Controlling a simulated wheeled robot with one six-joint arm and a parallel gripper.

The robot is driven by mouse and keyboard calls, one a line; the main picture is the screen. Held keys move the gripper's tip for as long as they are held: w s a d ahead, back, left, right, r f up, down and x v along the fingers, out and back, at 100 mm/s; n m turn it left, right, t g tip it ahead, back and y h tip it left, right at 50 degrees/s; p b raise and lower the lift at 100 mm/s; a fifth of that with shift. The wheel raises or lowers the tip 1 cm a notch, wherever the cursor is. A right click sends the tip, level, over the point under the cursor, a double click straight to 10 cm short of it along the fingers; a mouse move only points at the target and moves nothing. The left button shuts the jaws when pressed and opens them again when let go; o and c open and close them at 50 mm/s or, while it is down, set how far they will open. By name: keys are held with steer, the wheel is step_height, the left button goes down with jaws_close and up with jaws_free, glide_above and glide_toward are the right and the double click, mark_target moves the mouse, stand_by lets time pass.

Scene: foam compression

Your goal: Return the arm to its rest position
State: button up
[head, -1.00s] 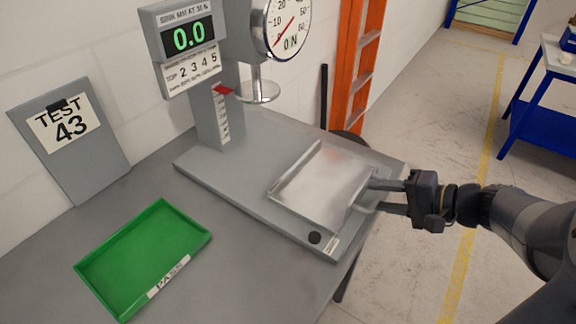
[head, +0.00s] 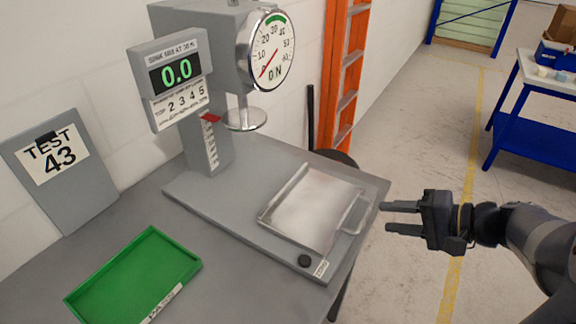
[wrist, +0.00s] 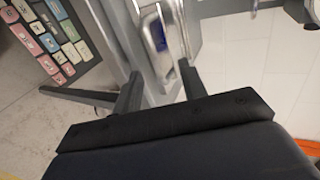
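My gripper (head: 403,217) is open and empty. It hangs to the right of the metal tray (head: 312,208), clear of the tray's handle (head: 357,218), with its fingers pointing left. The tray lies on the base of the grey press (head: 235,178) and looks empty. In the wrist view my two fingers (wrist: 160,85) are spread apart with nothing between them. The rest of my arm reaches in from the right edge of the head view.
A green tray (head: 135,275) is at the table's front left, and a "TEST 43" board (head: 62,172) leans on the wall. The press display (head: 177,72) reads 0.0. An orange ladder (head: 345,80) stands behind. Open floor and a blue cart (head: 535,130) are at right.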

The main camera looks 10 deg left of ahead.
mark_target(351, 211)
steer(key=b+x, duration=0.1)
steer(key=x, duration=0.5)
steer(key=shift+a+f+b, duration=0.15)
steer(key=shift+a+b, duration=0.1)
steer(key=shift+b, duration=0.1)
steer(key=shift+w+a, duration=0.4)
steer(key=shift+a, duration=0.5)
steer(key=shift+d, duration=0.15)
